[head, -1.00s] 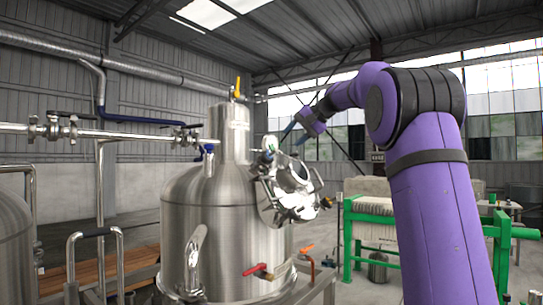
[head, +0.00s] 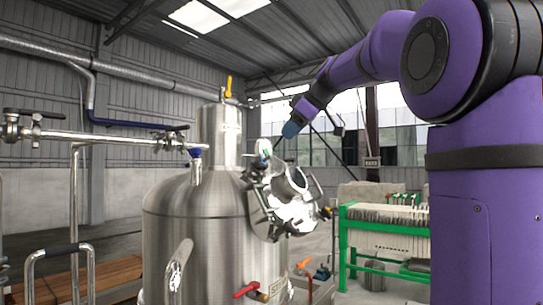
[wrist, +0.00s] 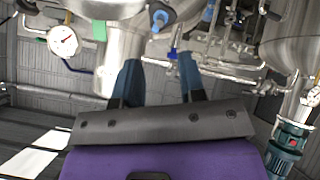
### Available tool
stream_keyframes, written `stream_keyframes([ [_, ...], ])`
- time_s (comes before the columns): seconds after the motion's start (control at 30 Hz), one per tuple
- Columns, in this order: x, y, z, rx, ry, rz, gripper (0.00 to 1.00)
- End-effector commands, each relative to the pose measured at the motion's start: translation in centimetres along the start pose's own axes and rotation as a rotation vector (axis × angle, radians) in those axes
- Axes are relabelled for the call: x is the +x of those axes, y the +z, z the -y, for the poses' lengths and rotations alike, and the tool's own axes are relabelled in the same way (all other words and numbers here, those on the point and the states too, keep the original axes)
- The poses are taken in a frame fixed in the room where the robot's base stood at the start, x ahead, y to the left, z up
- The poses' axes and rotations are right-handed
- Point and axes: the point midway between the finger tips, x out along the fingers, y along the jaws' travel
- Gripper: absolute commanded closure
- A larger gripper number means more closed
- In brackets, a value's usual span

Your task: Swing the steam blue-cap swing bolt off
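The steel tank (head: 195,225) has a round manway (head: 290,200) on its right side, ringed by swing bolts. In the wrist view a blue-capped bolt end (wrist: 159,19) shows at the top, just beyond the gap between my fingers. In the head view the blue cap is too small to tell apart surely among the bolts.
A pressure gauge (wrist: 63,40) and a green tag (wrist: 99,30) are near the bolt. A red-handled valve (head: 247,290) sits low on the tank. A green-framed filter press (head: 385,225) stands at right. Pipework (head: 75,135) crosses at left.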

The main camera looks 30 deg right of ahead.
Motion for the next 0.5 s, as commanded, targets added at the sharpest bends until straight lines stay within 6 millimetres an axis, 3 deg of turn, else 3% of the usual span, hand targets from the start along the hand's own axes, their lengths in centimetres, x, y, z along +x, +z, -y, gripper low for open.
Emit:
stream_keyframes([
  [0.5,8.3,0.0,0.0,0.003,-0.002,0.000,0.63],
])
